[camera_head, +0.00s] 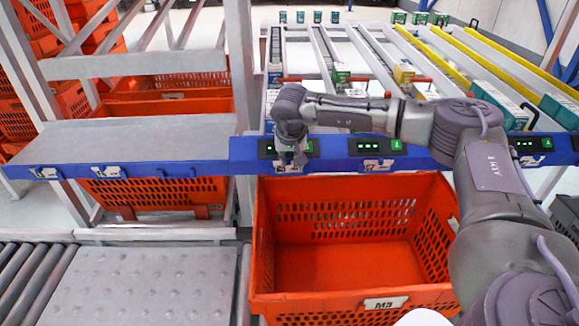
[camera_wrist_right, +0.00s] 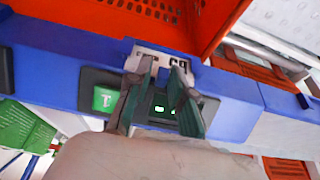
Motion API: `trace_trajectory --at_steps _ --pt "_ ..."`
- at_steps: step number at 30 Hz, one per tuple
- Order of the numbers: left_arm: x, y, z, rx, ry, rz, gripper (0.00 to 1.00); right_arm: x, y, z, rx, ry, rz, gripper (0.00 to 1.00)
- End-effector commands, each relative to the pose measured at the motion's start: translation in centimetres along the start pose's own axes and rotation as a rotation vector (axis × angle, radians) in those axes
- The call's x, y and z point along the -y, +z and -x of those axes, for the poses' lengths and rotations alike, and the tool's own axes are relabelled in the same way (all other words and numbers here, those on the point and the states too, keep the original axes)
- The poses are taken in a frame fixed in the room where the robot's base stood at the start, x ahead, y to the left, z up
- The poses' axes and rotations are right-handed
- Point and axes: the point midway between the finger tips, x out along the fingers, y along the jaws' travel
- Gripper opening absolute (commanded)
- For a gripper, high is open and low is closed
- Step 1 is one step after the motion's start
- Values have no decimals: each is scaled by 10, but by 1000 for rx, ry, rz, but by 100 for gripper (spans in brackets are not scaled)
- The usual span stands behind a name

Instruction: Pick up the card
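A small white card (camera_head: 289,168) with dark print sits on the front of the blue rail (camera_head: 420,162), below a dark display panel. It also shows in the right wrist view (camera_wrist_right: 178,62). My right gripper (camera_head: 291,160) points down at it from above and partly covers it. In the right wrist view the fingertips (camera_wrist_right: 165,66) are at the card with a gap between them, so the gripper is open. I cannot tell whether the tips touch the card. My left gripper is not in view.
An empty orange tote (camera_head: 340,267) with a label stands below the rail. More display panels (camera_head: 377,146) and a similar card (camera_head: 376,165) are further right on the rail. Flow racks with boxes (camera_head: 403,74) lie behind. A roller conveyor (camera_head: 32,283) is at lower left.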

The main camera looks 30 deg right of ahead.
Motion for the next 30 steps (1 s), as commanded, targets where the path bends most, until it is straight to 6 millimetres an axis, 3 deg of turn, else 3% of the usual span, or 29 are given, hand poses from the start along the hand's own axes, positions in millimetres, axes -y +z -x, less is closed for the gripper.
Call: trace_trajectory --at_steps 17,26,30 --pt "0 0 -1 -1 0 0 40 -2 2 -1 8 7 1 0" --pt "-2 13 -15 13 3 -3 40 0 -17 40 -2 -1 0 0" --pt "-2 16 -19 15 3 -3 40 -24 -8 57 0 1 -1 0"
